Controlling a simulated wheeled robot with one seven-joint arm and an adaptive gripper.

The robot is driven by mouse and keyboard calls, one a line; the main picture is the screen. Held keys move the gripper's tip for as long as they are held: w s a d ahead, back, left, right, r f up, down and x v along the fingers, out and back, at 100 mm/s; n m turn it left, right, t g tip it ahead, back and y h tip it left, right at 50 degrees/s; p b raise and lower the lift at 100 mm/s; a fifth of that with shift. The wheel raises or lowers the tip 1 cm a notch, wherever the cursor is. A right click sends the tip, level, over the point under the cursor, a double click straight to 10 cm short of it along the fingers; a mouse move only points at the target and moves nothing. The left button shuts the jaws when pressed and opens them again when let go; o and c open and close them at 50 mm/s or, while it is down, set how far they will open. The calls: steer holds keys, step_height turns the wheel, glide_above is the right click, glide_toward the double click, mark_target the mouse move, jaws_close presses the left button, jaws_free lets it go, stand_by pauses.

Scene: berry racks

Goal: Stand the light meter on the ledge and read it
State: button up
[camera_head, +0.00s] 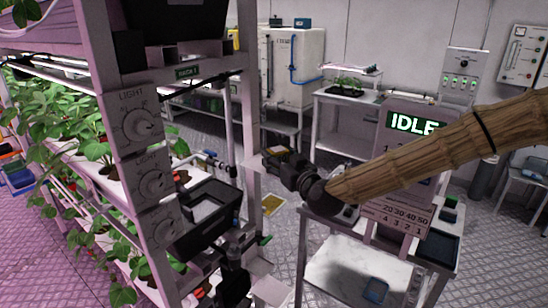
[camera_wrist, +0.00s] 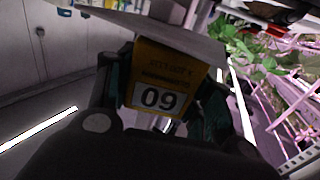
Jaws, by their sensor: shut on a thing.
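My gripper (camera_head: 268,160) reaches left toward the rack post in the head view. In the wrist view its dark fingers (camera_wrist: 160,108) are shut on a yellow device (camera_wrist: 170,68), which I take to be the light meter. Its face bears a white panel (camera_wrist: 157,98) with dark characters that look like "09" and small blurred print above. A little yellow shows at the fingertips in the head view (camera_head: 275,152). A pale flat plate (camera_wrist: 150,25) crosses just beyond the device in the wrist view; I cannot tell whether it is the ledge or whether they touch.
The plant rack's post (camera_head: 150,180) with several LIGHT dials stands at left. A black bin (camera_head: 207,222) hangs beside it. A board reading IDLE (camera_head: 405,118) stands behind my arm, by a white-topped cart (camera_head: 350,270). A yellow card (camera_head: 272,204) shows low behind the gripper.

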steer(key=shift+f, duration=0.1)
steer(key=o, duration=1.2)
steer(key=b+v, duration=0.3)
steer(key=v, duration=0.9)
